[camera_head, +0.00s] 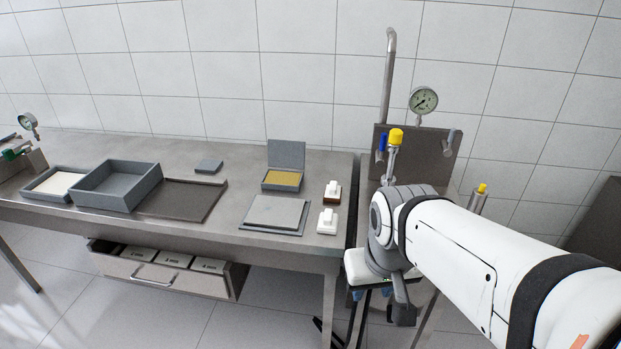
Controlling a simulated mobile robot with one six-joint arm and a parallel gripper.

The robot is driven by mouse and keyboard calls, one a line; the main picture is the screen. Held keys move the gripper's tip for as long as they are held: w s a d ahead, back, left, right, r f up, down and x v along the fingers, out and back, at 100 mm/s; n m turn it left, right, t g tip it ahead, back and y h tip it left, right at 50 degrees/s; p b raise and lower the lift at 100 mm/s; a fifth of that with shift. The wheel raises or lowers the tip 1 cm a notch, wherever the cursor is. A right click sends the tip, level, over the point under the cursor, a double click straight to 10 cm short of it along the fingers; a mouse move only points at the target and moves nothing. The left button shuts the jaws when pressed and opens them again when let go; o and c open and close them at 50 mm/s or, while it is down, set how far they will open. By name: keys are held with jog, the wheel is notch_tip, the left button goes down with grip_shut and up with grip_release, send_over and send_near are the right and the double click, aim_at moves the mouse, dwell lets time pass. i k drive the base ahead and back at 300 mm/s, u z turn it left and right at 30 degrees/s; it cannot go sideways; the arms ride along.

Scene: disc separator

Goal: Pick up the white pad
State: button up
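A small white pad (327,221) with a raised white grip on top lies near the right front corner of the steel table (230,235). A similar piece with a brown base (332,194) lies just behind it. My arm reaches in from the right. My gripper (403,305) points down beyond the table's right end, to the right of the white pad and apart from it. The wrist hides part of it, so its opening is not clear.
A flat grey plate (274,212) lies left of the pad, with an open yellow-lined box (283,180) behind. Grey trays (118,186) and a dark tray (180,200) fill the left. A drawer (168,273) stands open below. A steel stand with gauge (423,100) rises behind my wrist.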

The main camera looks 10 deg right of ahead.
aim_at(328, 223)
jog(key=u, duration=0.05)
jog(key=i, duration=1)
jog(key=u, duration=1.7)
jog(key=k, duration=1.4)
jog(key=z, duration=0.5)
jog(key=i, duration=1)
jog(key=z, duration=0.05)
